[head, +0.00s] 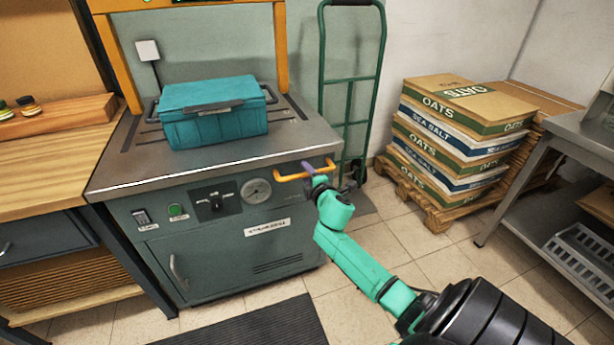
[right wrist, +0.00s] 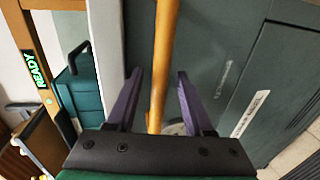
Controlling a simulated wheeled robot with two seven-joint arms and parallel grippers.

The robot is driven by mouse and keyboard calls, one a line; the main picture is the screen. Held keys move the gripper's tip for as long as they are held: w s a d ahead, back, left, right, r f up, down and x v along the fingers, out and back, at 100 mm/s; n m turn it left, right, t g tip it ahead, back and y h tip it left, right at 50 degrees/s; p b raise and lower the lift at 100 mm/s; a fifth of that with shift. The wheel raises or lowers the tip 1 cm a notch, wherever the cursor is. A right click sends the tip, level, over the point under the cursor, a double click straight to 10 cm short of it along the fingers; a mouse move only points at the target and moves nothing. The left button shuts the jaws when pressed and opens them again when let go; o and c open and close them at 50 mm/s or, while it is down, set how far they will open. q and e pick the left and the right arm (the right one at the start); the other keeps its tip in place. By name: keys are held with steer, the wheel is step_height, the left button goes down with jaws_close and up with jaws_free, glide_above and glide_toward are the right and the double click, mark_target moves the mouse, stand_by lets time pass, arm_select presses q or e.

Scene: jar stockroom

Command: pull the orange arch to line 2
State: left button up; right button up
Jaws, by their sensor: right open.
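The orange arch (head: 281,50) stands over the back of the grey machine's steel top, its upper part running out of the head view. Its post also shows at the left of the right wrist view (right wrist: 33,62), with a lit READY sign. A separate yellow-orange bar handle (head: 290,178) sticks out from the machine's front right edge. My right gripper (head: 309,168) is at this handle, well in front of the arch. In the right wrist view its purple fingers are open, with the bar (right wrist: 161,60) between them and gaps on both sides. I cannot make out line 2.
A teal lidded box (head: 212,118) sits on the steel top (head: 115,175) in front of the arch. A green hand truck (head: 350,75) stands behind the machine's right side. Stacked oats and sea salt sacks (head: 460,130) are at the right. Floor in front is partly clear.

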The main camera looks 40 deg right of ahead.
jaws_close()
stand_by(1.4)
